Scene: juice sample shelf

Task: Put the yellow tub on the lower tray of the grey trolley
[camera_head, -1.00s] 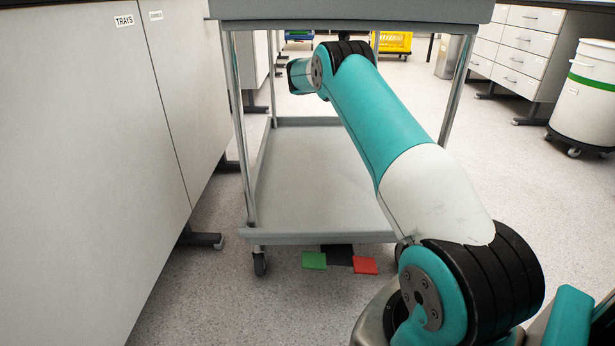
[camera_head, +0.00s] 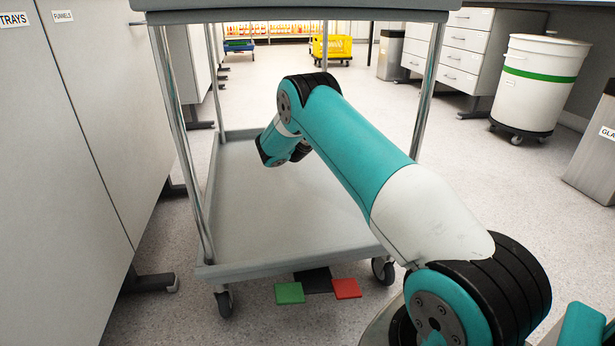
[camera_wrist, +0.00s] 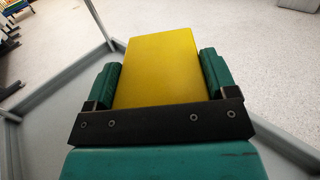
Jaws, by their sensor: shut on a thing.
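The grey trolley stands in front of me in the head view. Its lower tray (camera_head: 265,225) is a bare grey surface with a raised rim. My arm reaches between the trolley's posts, over the lower tray and under the upper one. In the wrist view my gripper (camera_wrist: 160,66) is shut on the yellow tub (camera_wrist: 157,75), with a teal finger on each side of it. Grey tray surface and rim (camera_wrist: 66,77) show around the tub there. I cannot tell whether the tub touches the tray. The tub and fingertips are hidden in the head view.
The upper tray (camera_head: 290,14) hangs over my arm, and metal posts (camera_head: 180,150) stand at the corners. Grey cabinets (camera_head: 95,130) are close on the left. Green (camera_head: 289,292) and red (camera_head: 346,288) squares lie by the trolley's front edge. A yellow crate (camera_head: 332,48) stands far behind.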

